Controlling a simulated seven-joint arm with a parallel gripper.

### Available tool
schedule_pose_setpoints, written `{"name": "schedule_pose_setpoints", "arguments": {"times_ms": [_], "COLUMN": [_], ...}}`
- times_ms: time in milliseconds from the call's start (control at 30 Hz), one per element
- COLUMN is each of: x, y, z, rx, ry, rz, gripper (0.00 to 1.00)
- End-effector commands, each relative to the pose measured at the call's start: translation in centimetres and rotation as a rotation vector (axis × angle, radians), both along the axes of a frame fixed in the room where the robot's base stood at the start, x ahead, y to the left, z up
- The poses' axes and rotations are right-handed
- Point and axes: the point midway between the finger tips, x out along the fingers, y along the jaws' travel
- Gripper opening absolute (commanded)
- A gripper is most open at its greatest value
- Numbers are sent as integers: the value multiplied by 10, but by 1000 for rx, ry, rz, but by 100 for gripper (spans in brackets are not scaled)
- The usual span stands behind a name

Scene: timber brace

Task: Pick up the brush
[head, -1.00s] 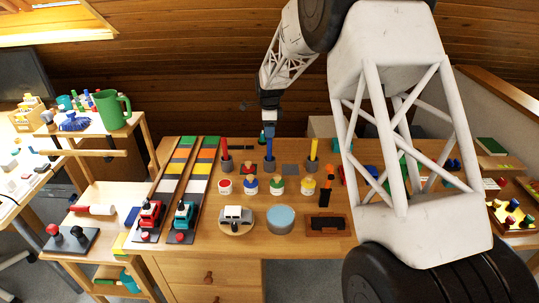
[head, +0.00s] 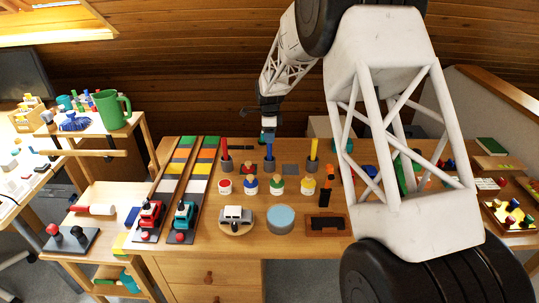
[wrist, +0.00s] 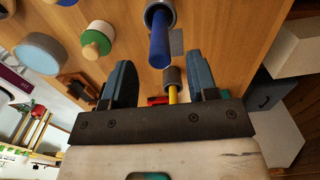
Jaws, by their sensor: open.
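Three upright brushes stand in grey holders at the back of the wooden desk: a red one (head: 225,148), a blue one (head: 269,151) and a yellow one (head: 314,149). My gripper (head: 268,137) is right above the blue brush in the head view, fingers pointing down. In the wrist view the gripper (wrist: 160,70) is open and empty. The blue brush (wrist: 159,42) reaches toward the gap between the fingertips, and the yellow brush (wrist: 172,94) shows between the fingers farther down the picture. I see no contact with either.
Several paint pots, including a red one (head: 225,187), stand in front of the brushes.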

Motion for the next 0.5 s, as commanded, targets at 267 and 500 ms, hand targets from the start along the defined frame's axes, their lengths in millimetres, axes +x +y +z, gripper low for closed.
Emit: {"name": "schedule_pose_setpoints", "arguments": {"times_ms": [267,500], "x": [0,0], "y": [0,0], "z": [-10,-36], "rx": [0,0], "ry": [2,2], "rz": [0,0], "gripper": [53,53]}}
